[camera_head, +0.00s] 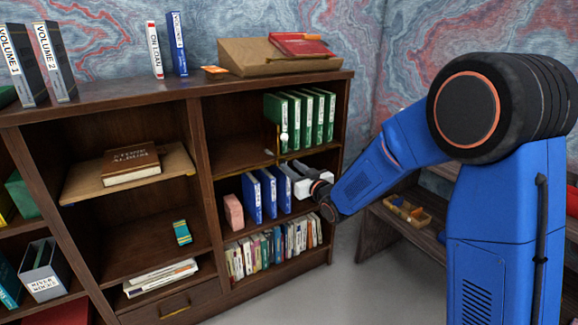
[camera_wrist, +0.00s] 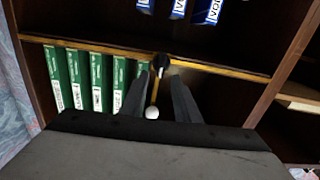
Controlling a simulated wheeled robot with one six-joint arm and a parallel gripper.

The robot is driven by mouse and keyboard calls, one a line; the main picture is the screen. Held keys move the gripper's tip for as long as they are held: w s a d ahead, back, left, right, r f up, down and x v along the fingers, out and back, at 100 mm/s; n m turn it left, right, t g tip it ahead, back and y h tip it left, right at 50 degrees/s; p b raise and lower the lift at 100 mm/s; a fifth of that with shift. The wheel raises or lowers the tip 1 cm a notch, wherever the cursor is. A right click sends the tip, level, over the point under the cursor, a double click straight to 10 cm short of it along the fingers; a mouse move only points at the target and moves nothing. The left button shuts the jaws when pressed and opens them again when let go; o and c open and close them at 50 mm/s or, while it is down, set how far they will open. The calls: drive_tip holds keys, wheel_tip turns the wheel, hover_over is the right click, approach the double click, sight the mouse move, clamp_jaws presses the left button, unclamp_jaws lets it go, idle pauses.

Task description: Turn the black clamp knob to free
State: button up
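The black clamp knob (camera_wrist: 163,63) shows in the wrist view on the brass rail (camera_wrist: 100,48) along the shelf edge. My gripper (camera_wrist: 162,79) is open, with its two dark fingers apart and the knob in line with the gap at their tips. I cannot tell whether either finger touches it. A thin brass rod (camera_wrist: 154,92) with a white ball end (camera_wrist: 152,113) lies between the fingers in the picture. In the head view my gripper (camera_head: 290,172) is at the right bookcase bay, and the knob cannot be made out there. The white ball (camera_head: 284,138) shows by the green binders.
Green binders (camera_head: 307,118) stand on the shelf close to my gripper. Blue volumes (camera_head: 260,194) stand on the shelf below, partly behind it. A pink block (camera_head: 233,212) is left of them. The bookcase upright (camera_wrist: 285,75) is to one side in the wrist view.

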drive_tip(key=shift+x, duration=1.35)
clamp_jaws()
